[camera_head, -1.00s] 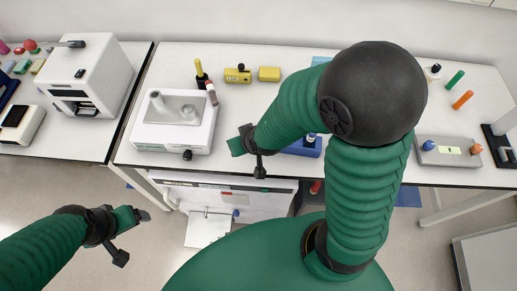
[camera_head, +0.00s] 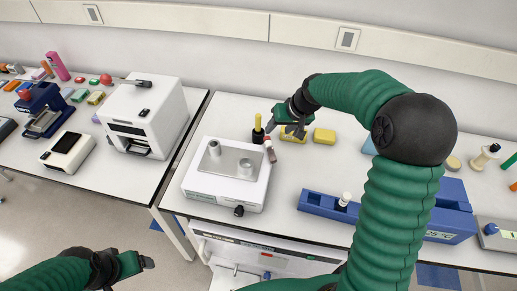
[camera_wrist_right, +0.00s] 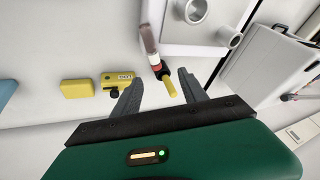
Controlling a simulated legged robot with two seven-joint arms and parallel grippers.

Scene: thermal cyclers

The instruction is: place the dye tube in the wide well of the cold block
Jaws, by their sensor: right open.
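A white unit (camera_head: 225,190) has a metal plate with two raised round wells (camera_head: 247,167), also in the right wrist view (camera_wrist_right: 228,37). A long blue block (camera_head: 320,205) with a temperature label holds a white-capped tube (camera_head: 345,198). I cannot tell which is the cold block.
A second yellow block (camera_head: 324,136) lies to the right. A white machine (camera_head: 147,112) stands on the left table, across a gap.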

